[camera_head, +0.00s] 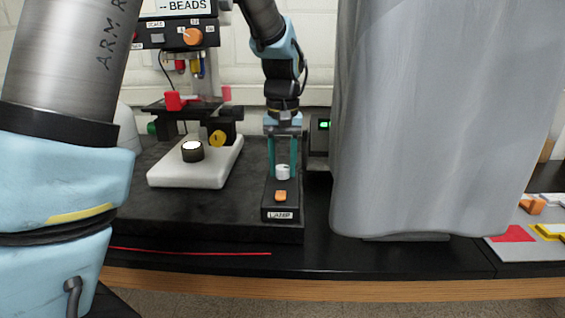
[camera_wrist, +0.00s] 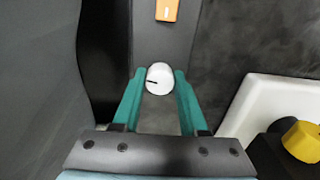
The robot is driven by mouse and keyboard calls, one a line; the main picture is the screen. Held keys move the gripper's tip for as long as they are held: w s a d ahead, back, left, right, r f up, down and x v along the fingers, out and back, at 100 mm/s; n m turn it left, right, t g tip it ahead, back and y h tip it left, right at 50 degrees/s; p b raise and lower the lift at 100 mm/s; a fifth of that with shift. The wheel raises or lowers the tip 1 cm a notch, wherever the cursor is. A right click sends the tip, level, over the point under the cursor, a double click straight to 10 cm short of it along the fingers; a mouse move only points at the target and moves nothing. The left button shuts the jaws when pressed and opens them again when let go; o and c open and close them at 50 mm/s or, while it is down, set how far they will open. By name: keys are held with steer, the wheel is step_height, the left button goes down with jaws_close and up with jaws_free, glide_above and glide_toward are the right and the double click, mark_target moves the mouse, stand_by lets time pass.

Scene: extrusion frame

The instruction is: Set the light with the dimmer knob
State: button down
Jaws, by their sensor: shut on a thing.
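The dimmer knob (camera_head: 283,172) is a small white round knob on a black box labelled LAMP (camera_head: 280,214). In the wrist view the knob (camera_wrist: 159,78) shows a short dark pointer line on its left side. My gripper (camera_head: 284,168) reaches down from above, and its two teal fingers are shut on the knob, one on each side. The fingers also show in the wrist view (camera_wrist: 159,84). An orange rocker switch (camera_head: 280,196) sits on the same box in front of the knob. A lit round lamp (camera_head: 192,150) shows white on the pale base at left.
A microscope-like stand (camera_head: 195,105) with red and yellow knobs stands left of the box on the pale base (camera_head: 190,178). A large grey draped cover (camera_head: 430,120) stands close on the right. A red cord (camera_head: 190,252) lies in front.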

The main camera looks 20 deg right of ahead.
mark_target(283, 167)
steer(key=shift+w+d+n, duration=0.1)
steer(key=shift+n, duration=0.5)
steer(key=shift+c, duration=2.2)
jaws_free()
steer(key=shift+r, duration=0.1)
step_height(283, 167, up, 11)
steer(key=b, duration=0.1)
steer(key=shift+b, duration=0.4)
steer(key=shift+f, duration=0.2)
